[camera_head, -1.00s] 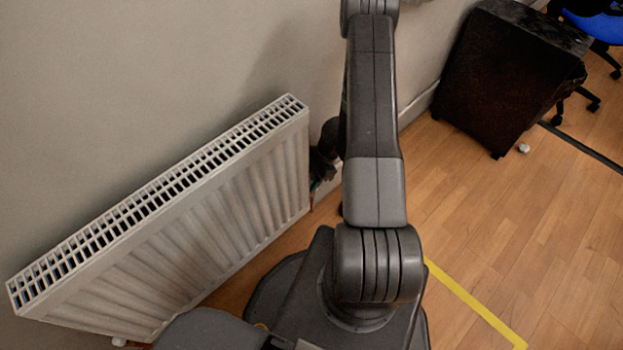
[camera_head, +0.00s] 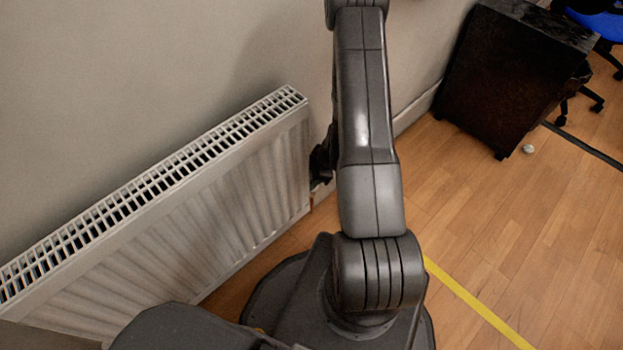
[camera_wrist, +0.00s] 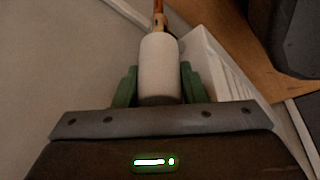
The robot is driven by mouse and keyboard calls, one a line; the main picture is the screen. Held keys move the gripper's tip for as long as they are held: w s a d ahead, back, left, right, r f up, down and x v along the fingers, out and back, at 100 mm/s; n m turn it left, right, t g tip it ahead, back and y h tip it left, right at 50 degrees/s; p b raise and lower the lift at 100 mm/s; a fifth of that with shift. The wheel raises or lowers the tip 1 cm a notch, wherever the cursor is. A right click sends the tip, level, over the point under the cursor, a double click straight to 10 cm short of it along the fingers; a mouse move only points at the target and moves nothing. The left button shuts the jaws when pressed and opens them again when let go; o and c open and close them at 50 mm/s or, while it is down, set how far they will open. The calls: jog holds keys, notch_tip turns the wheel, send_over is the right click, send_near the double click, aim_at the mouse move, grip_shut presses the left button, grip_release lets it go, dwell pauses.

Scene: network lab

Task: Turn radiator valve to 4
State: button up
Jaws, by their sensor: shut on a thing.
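The white radiator valve knob (camera_wrist: 160,68) stands out from the radiator's end in the wrist view, with a copper pipe (camera_wrist: 158,8) beyond it. My gripper (camera_wrist: 158,86) has its green fingers on both sides of the knob and is shut on it. No number or mark on the knob can be read. The white radiator (camera_head: 215,190) hangs on the wall at left in the head view; part of it also shows in the wrist view (camera_wrist: 205,62). In the head view my arm hides the knob, and only a dark part of my gripper (camera_head: 321,164) shows beside the radiator's right end.
A dark cabinet (camera_head: 510,75) stands against the wall at upper right, with a blue office chair (camera_head: 603,25) behind it. A small white object (camera_head: 528,149) lies on the floor nearby. Wooden floor with a yellow line (camera_head: 475,300) is clear at right.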

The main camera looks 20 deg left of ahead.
jog(key=o, duration=1)
jog(key=shift+r+p, duration=0.1)
jog(key=shift+p, duration=0.25)
